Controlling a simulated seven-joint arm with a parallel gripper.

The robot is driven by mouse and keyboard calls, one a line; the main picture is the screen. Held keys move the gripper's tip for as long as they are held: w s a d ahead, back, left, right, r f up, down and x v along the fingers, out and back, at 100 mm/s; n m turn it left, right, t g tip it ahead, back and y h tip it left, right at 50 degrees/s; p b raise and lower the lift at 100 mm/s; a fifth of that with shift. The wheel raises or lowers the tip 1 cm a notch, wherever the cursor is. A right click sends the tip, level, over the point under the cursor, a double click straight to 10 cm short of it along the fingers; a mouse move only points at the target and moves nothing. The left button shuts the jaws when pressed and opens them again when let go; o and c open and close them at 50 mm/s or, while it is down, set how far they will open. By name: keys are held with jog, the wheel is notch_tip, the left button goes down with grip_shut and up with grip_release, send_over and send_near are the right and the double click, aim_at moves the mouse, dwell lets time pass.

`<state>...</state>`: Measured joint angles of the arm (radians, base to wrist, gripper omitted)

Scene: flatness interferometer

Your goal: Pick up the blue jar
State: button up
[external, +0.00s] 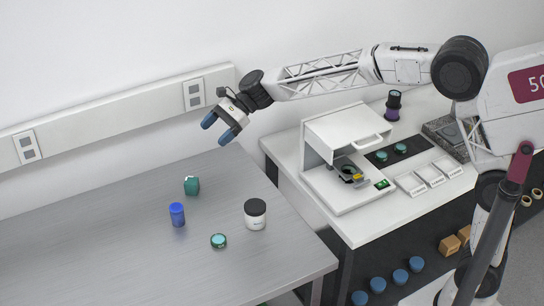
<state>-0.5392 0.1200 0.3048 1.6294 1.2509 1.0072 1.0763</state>
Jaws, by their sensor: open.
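The blue jar (177,215) stands upright on the grey metal table (90,235). It is a small cylinder with a darker blue lid. My gripper (218,133) is high above the back right part of the table, up and to the right of the jar and apart from it. Its two blue-tipped fingers are spread, with nothing between them.
A teal container (192,186) stands behind the jar. A white jar with a black lid (255,214) and a flat teal disc (218,241) are to its right. A white bench with an instrument (345,160) stands further right. The table's left side is clear.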

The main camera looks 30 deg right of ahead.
jog(key=w+a+f+m+y, duration=0.1)
jog(key=w+a+f+m, duration=0.15)
jog(key=a, duration=0.65)
send_near(178, 214)
jog(key=shift+g, duration=0.4)
jog(key=w+f, duration=0.1)
jog(key=a+f, duration=0.1)
jog(key=w+f, duration=0.1)
jog(key=shift+w+a, duration=0.3)
jog(key=shift+x, duration=1.35)
jog(key=shift+x, duration=2.6)
